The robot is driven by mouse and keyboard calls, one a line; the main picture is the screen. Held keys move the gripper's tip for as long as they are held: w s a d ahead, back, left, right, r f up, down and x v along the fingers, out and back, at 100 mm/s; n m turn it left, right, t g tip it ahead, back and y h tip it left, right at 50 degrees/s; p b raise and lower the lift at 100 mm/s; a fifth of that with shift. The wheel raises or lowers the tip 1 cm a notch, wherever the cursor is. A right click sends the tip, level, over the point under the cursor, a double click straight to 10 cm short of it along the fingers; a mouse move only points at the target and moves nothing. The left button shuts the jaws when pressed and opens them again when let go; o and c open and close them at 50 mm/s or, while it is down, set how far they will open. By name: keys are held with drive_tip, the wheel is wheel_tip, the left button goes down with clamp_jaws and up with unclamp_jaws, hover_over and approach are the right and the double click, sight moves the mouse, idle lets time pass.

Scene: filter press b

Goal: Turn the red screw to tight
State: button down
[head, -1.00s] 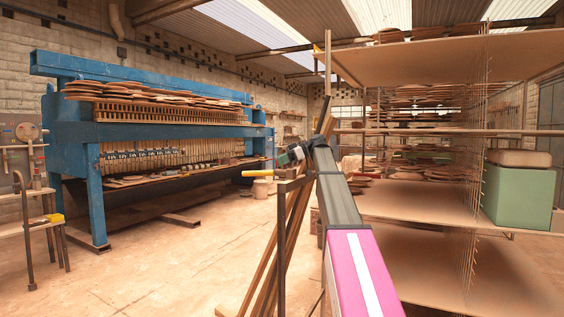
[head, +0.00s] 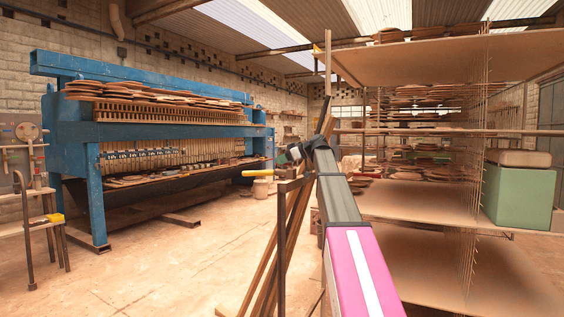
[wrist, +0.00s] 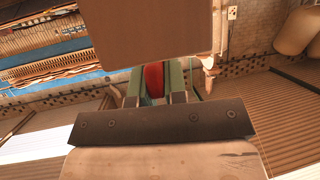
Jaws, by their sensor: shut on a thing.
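The red screw (wrist: 153,80) shows in the wrist view as a rounded red piece between the two green fingers of my gripper (wrist: 153,92). The fingers are shut on it, one on each side. Its upper end is hidden behind a broad brown surface, so I cannot tell how far it is turned. In the head view my gripper (head: 284,158) is small, at the far end of my arm, beside the top of a dark post. The red screw cannot be made out there.
A tall rack with wide wooden shelves (head: 430,203) stands close on the right of my arm. Wooden planks (head: 270,270) lean below my gripper. A yellow bar (head: 257,173) sticks out left of the post. A blue press (head: 90,190) stands at the left, with open floor before it.

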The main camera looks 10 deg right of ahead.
drive_tip(key=shift+m+t+h, duration=0.5)
drive_tip(key=shift+m+t, duration=0.5)
drive_tip(key=shift+t, duration=0.1)
drive_tip(key=c, duration=1.2)
unclamp_jaws()
drive_tip(key=shift+o, duration=0.2)
drive_tip(key=v, duration=1.1)
